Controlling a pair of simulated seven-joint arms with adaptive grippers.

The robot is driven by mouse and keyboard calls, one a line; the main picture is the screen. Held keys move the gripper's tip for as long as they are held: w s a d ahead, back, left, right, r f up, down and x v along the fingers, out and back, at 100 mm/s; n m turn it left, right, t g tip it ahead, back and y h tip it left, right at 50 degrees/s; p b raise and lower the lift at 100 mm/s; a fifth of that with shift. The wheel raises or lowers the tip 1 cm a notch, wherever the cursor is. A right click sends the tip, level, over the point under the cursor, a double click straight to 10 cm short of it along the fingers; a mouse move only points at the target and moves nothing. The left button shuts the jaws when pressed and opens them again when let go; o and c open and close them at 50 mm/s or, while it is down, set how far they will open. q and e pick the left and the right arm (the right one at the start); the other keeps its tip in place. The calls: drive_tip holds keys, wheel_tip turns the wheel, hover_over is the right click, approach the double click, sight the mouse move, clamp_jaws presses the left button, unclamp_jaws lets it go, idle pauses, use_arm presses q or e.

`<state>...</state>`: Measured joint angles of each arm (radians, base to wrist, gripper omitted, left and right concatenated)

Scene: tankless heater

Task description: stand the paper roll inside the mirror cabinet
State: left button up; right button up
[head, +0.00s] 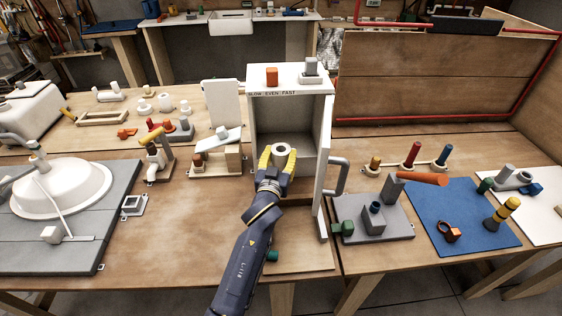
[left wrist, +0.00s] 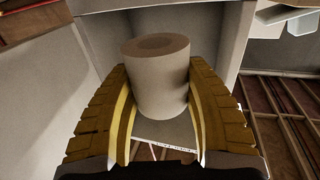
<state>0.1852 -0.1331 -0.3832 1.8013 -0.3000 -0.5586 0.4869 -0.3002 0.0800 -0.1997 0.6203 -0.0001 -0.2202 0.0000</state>
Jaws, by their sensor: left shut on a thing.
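The paper roll (head: 281,149) is pale, with its round end and central hole facing up in the head view. My left gripper (head: 276,158) has its yellow fingers closed around the roll's sides. The roll also shows between both fingers in the left wrist view (left wrist: 160,85). The mirror cabinet (head: 289,81) is a pale box with an open front, and its door (head: 323,178) is swung open on the right side. The roll is at the cabinet's opening; I cannot tell whether it touches the cabinet floor, which my gripper and arm partly hide. My right gripper is out of view.
An orange block (head: 271,76) and a grey piece (head: 311,68) stand on top of the cabinet. The door handle (head: 340,175) sticks out right. A white fixture (head: 216,140) stands close to the left. A grey board (head: 372,220) with blocks lies right of the door.

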use_arm(q)
drive_tip(key=shift+w, duration=5.2)
drive_tip(key=shift+f, duration=0.6)
drive_tip(key=shift+f, duration=0.55)
drive_tip(key=o, duration=1.4)
wheel_tip(320, 180, up, 10)
